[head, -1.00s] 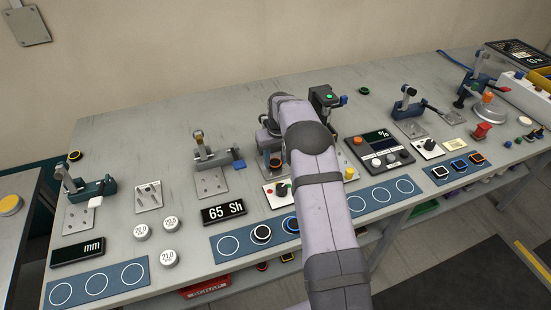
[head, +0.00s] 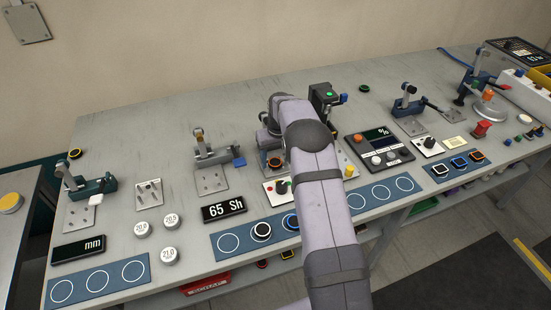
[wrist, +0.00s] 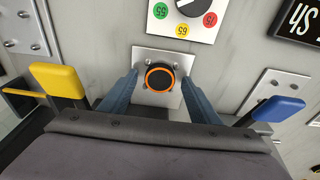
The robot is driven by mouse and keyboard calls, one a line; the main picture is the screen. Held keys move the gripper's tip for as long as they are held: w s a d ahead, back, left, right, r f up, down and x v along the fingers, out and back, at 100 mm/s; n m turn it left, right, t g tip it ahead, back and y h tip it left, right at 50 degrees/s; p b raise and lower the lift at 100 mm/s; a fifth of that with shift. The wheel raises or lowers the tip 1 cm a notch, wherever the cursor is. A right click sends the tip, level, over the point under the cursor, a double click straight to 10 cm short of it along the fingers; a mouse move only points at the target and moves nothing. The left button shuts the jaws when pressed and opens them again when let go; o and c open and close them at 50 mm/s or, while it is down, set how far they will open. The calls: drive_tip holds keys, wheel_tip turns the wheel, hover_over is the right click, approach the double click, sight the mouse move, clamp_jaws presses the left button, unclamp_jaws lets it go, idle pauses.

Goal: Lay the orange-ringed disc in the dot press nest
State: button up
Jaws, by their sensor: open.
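An orange-ringed black disc (wrist: 160,78) lies on a square metal plate (wrist: 144,56) in the wrist view. It looks flat and near the plate's middle. In the head view the disc (head: 275,162) shows just left of my arm. My gripper (wrist: 160,74) is open, with one finger on each side of the disc and a visible gap to both. In the head view my arm hides most of the gripper and of this station. I cannot tell from the frames whether this plate is the dot press nest.
A yellow-tipped lever (wrist: 56,80) and a blue-tipped lever (wrist: 278,112) flank the gripper. A dial panel (wrist: 185,15) lies beyond the plate. Blue mats with discs (head: 262,229) line the front edge. Other clamp stations (head: 212,150) stand on both sides, with bare bench behind.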

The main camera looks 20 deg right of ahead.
sight(277, 166)
wheel_tip(277, 166, up, 12)
drive_tip(key=s+b, duration=0.1)
drive_tip(key=b, duration=0.2)
drive_tip(key=shift+s, duration=0.4)
drive_tip(key=shift+s+a, duration=0.1)
drive_tip(key=s+a+f, duration=0.2)
drive_tip(key=s+a, duration=0.1)
drive_tip(key=s, duration=0.8)
drive_tip(key=s+a+f+g, duration=0.1)
drive_tip(key=s+a, duration=0.3)
drive_tip(key=s, duration=0.8)
drive_tip(key=s+a+f, duration=0.3)
drive_tip(key=s, duration=0.8)
drive_tip(key=shift+s+a+g, duration=0.25)
drive_tip(key=shift+a+g, duration=0.15)
wheel_tip(277, 166, down, 13)
drive_tip(key=b, duration=1.3)
drive_tip(key=shift+f+b, duration=0.2)
drive_tip(key=shift+b, duration=0.15)
